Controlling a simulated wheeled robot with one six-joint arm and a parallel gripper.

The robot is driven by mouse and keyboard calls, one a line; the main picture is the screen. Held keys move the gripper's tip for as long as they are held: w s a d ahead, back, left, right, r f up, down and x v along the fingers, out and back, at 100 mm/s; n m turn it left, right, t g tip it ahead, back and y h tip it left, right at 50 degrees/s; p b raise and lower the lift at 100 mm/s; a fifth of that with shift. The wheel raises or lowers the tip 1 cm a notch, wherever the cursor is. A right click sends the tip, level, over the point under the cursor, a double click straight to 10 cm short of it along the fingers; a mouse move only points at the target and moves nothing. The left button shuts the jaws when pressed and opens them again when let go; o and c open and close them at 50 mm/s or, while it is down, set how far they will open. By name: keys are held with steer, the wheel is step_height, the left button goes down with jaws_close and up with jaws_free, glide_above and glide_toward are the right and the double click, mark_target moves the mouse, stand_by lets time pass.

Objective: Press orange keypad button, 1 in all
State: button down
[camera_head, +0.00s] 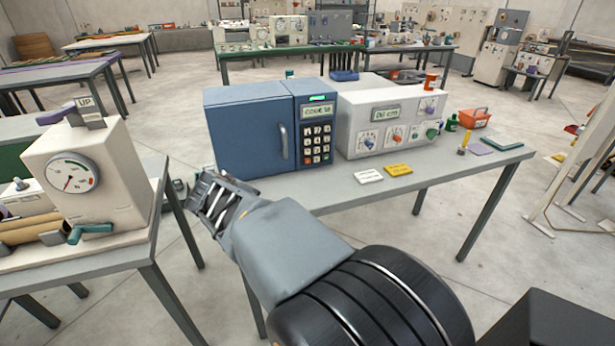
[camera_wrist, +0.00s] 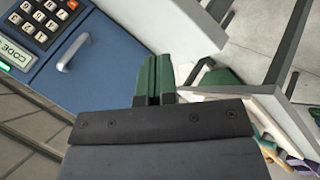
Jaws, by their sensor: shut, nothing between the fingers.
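A blue cabinet (camera_head: 250,132) with a keypad (camera_head: 317,146) on its right-hand panel stands on the middle table. The keypad has pale keys on a black plate under a small lit display. In the wrist view the keypad (camera_wrist: 40,20) is tilted and cut off at the top left. A small orange button (camera_wrist: 72,4) shows at its edge near the top of that view. My gripper (camera_head: 203,194) is in front of the cabinet's lower left, apart from the keypad. In the wrist view its green fingers (camera_wrist: 154,80) are together, with nothing between them.
The cabinet's handle (camera_head: 283,141) sticks out left of the keypad. A white instrument box (camera_head: 390,122) stands to the right. White and yellow cards (camera_head: 398,169) lie on the tabletop. A cream gauge machine (camera_head: 85,180) stands on the left table, with a floor gap between tables.

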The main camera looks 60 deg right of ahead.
mark_target(307, 161)
steer(key=d+f+n+h+b, duration=0.1)
steer(key=d+b, duration=0.1)
steer(key=d, duration=0.3)
steer(key=d+f+n+h+b, duration=0.1)
steer(key=d+f+h+b, duration=0.1)
steer(key=d, duration=0.4)
steer(key=d+f+g+h+b, duration=0.1)
steer(key=d+f+h+b, duration=0.1)
steer(key=d, duration=0.3)
steer(key=shift+s+d+n+b, duration=0.4)
steer(key=shift+b, duration=0.25)
steer(key=s+d+f+n+h+b, duration=0.1)
steer(key=d, duration=0.2)
steer(key=d+n+b, duration=0.1)
steer(key=d+b, duration=0.1)
steer(key=d, duration=0.1)
steer(key=s+d+f+n+h+b, duration=0.1)
steer(key=d, duration=0.2)
steer(key=shift+s+d+f+n+h, duration=0.3)
steer(key=shift+d+f, duration=0.05)
steer(key=shift+s+d+f+n+b, duration=0.2)
steer(key=shift+d+n+b, duration=0.25)
steer(key=shift+d, duration=0.2)
steer(key=shift+r, duration=0.1)
